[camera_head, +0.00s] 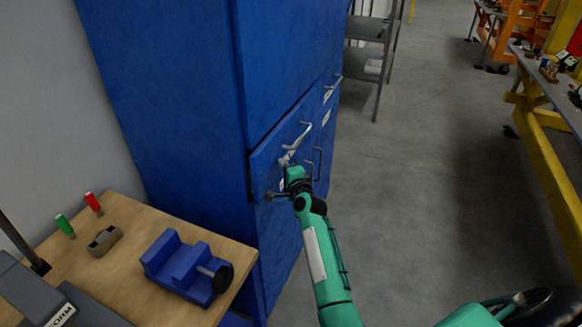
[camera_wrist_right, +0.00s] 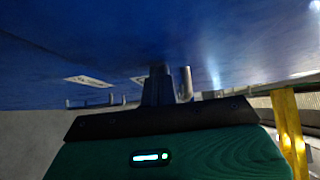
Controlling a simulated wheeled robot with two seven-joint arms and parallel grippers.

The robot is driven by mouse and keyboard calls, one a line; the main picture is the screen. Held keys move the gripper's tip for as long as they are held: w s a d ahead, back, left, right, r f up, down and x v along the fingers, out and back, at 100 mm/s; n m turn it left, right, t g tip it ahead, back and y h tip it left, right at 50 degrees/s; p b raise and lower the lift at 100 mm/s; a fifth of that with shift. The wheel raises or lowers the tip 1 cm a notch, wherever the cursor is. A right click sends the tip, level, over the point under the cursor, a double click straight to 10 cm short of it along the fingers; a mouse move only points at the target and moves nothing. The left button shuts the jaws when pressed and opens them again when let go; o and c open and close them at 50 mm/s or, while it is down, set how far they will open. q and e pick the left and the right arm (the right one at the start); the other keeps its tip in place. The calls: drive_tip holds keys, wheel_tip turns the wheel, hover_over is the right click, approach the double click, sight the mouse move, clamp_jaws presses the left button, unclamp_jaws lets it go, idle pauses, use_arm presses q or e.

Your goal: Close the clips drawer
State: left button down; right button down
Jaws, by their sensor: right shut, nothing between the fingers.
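The blue drawer front (camera_head: 266,160) is on the cabinet's side facing the aisle, with a silver bar handle (camera_head: 298,136) and a white label partly hidden by my gripper. A dark gap shows along its upper left edge, so it seems to stand slightly proud of the cabinet. My right gripper (camera_head: 285,163) is shut and empty, at the drawer front just below the handle. In the right wrist view its closed fingers (camera_wrist_right: 158,86) point at the blue face (camera_wrist_right: 165,45), beside a metal handle (camera_wrist_right: 186,83). I cannot tell whether they touch. My left gripper is not in view.
The tall blue cabinet (camera_head: 165,80) has other handles farther along. A wooden bench (camera_head: 120,270) at the left holds a blue vise (camera_head: 185,265) and red and green items. A grey shelf (camera_head: 370,30) stands behind. The floor to the right is clear up to a yellow-framed table (camera_head: 545,160).

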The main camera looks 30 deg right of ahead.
drive_tip(key=shift+w+a+r, duration=0.1)
drive_tip(key=shift+w+a, duration=0.65)
drive_tip(key=shift+w, duration=0.15)
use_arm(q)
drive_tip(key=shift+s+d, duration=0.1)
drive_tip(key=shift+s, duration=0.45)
use_arm(e)
drive_tip(key=shift+r, duration=0.1)
drive_tip(key=shift+a, duration=0.1)
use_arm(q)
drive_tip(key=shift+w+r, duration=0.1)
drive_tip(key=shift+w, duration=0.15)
